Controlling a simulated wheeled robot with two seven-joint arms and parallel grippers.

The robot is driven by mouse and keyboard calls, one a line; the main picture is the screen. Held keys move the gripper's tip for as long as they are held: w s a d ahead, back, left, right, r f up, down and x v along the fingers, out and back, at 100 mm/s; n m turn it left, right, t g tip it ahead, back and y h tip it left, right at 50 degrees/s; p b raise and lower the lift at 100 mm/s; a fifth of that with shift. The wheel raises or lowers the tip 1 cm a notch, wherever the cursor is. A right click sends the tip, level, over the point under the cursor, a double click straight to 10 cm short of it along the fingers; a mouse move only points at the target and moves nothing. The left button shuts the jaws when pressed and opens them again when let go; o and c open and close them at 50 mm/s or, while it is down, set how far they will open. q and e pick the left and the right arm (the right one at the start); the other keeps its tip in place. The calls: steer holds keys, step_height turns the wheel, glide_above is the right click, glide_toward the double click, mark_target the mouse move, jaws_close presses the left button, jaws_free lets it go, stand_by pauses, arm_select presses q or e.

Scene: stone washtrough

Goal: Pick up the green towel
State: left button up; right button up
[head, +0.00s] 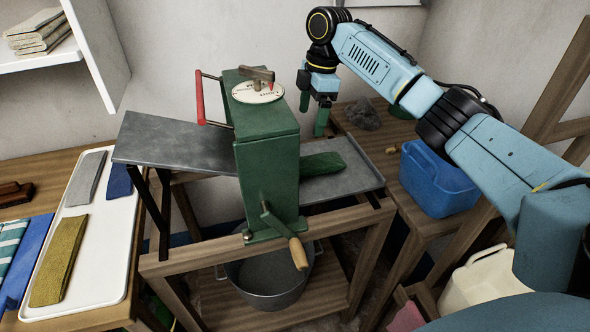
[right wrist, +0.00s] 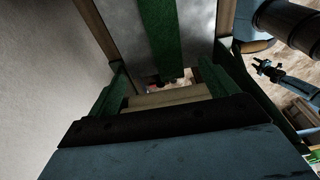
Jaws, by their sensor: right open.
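The green towel (head: 322,163) is a dark green folded strip on the grey right-hand board (head: 345,184) of the green wringer (head: 268,140). Its left end meets the wringer's body, and I cannot tell whether it goes in. In the right wrist view a long green strip (right wrist: 162,38), which looks like the towel, lies between my fingers. My right gripper (head: 312,118) is open and empty, pointing down above and behind the towel, apart from it.
The wringer has a red handle (head: 199,98) and a wooden-gripped crank (head: 298,254). A metal tub (head: 270,275) stands below. A blue bucket (head: 436,180) and a grey lump (head: 362,114) are on the right. A white tray (head: 118,225) with folded cloths lies left.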

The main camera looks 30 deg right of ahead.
mark_target(303, 164)
arm_select(q)
steer(key=s+f+g, duration=0.1)
steer(key=s, duration=0.6)
arm_select(e)
steer(key=f, duration=0.3)
steer(key=a+f+b, duration=0.1)
steer(key=f, duration=0.1)
steer(key=shift+s+f, duration=0.25)
steer(key=shift+s, duration=0.1)
steer(key=shift+a+f, duration=0.1)
steer(key=shift+f, duration=0.85)
steer(key=shift+f+b, duration=0.2)
steer(key=shift+b, duration=0.1)
steer(key=shift+a+f+b, duration=0.2)
steer(key=shift+f+b, duration=0.05)
steer(key=shift+f, duration=0.6)
steer(key=shift+a+f+b, duration=0.15)
steer(key=shift+f+b, duration=0.1)
steer(key=shift+f, duration=0.6)
steer(key=shift+a+f+b, duration=0.2)
steer(key=shift+f+b, duration=0.05)
steer(key=shift+f, duration=0.6)
arm_select(q)
steer(key=w, duration=0.9)
steer(key=shift+w+d+r+t, duration=0.2)
steer(key=shift+r+t, duration=0.1)
steer(key=shift+t, duration=0.1)
